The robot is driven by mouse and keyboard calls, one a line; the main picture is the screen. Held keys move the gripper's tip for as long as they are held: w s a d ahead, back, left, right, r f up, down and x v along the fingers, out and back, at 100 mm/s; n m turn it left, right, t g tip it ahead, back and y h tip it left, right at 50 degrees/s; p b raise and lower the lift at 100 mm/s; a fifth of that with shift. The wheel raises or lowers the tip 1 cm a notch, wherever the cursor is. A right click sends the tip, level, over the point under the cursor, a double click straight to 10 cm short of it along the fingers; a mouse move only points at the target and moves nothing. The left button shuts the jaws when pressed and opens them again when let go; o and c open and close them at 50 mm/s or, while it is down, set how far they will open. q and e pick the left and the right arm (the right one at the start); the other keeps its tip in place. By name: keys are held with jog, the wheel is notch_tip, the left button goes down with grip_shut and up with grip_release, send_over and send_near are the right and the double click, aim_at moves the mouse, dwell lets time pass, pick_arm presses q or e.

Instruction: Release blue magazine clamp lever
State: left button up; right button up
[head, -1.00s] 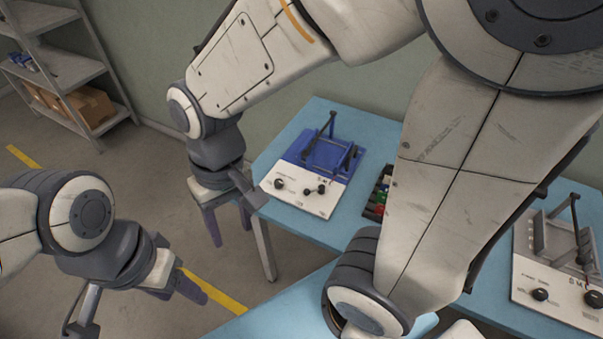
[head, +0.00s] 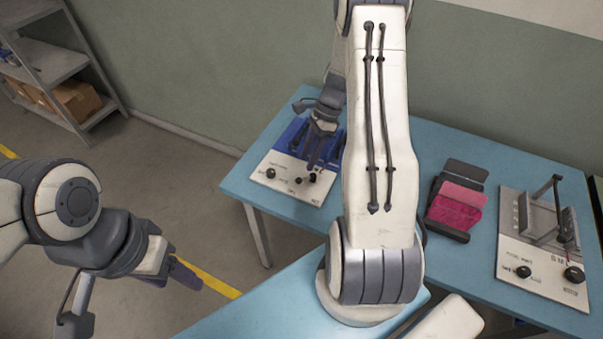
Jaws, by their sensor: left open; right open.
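The blue magazine (head: 287,138) sits on a white panel base with dark knobs (head: 270,173) at the back left of the blue table. My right gripper (head: 319,157) is open above the right part of this unit, its fingers pointing down towards the panel. The gripper and forearm hide the clamp lever and much of the magazine, so I cannot tell whether it touches the lever. My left gripper (head: 187,277) is open and empty over the floor at the left, well away from the table.
A similar white unit with a grey magazine (head: 545,221) and upright lever (head: 556,188) stands at the table's right. A dark holder with pink and grey pieces (head: 457,205) lies left of it. My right arm crosses the middle of the blue table (head: 300,222). Shelves (head: 55,65) stand far left.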

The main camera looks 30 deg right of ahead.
aim_at(305, 180)
jog(key=x, duration=0.7)
grip_shut()
